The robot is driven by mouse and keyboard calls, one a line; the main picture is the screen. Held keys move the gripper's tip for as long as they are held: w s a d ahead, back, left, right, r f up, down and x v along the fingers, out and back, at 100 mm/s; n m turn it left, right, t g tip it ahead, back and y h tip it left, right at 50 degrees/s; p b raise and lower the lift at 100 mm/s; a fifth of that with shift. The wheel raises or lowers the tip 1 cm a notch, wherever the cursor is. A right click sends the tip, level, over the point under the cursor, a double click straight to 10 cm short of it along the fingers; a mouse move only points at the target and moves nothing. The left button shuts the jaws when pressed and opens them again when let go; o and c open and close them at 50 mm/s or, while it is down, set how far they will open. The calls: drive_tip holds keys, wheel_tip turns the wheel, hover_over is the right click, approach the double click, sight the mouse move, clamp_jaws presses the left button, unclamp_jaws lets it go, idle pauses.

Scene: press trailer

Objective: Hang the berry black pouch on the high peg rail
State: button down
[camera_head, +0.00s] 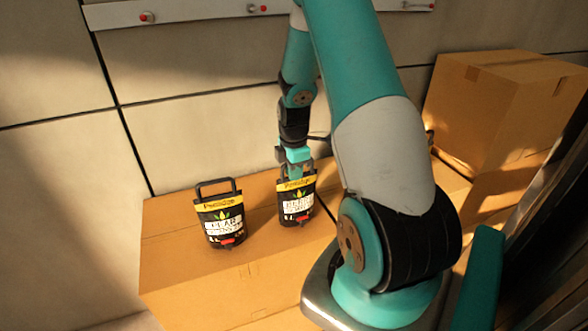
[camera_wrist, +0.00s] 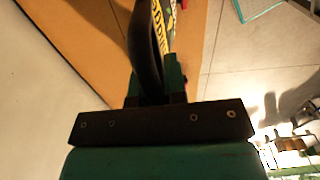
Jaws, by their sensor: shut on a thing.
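The berry black pouch (camera_head: 297,202) stands upright on a cardboard box, with a black body, a yellow band and a white label too small to read surely. My gripper (camera_head: 296,168) is above it, shut on its black loop handle. In the wrist view the handle (camera_wrist: 148,45) runs between the fingers of my gripper (camera_wrist: 155,88), and a strip of the pouch's yellow band (camera_wrist: 162,20) shows beyond. The peg rail (camera_head: 200,12) is a pale board on the wall at the top, with red-tipped pegs; my arm hides part of it.
A second black pouch (camera_head: 221,218), its label seeming to read PEAR, stands to the left on the same cardboard box (camera_head: 200,280). A bigger carton (camera_head: 490,110) stands at the right. The panelled wall (camera_head: 200,130) between box and rail is clear.

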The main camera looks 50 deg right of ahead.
drive_tip(key=c, duration=1.2)
unclamp_jaws()
drive_tip(key=shift+o, duration=0.2)
drive_tip(key=shift+f, duration=0.2)
wheel_tip(320, 180, up, 18)
drive_tip(key=b, duration=0.2)
drive_tip(key=a+r+m+t+y, duration=0.1)
drive_tip(key=a+r+m, duration=0.1)
drive_tip(key=a, duration=2)
drive_tip(key=s+a+m+g+y, duration=0.1)
drive_tip(key=s+a+m+y, duration=0.2)
drive_tip(key=s+a, duration=1.2)
drive_tip(key=shift+a+r, duration=0.3)
drive_tip(key=shift+a, duration=0.45)
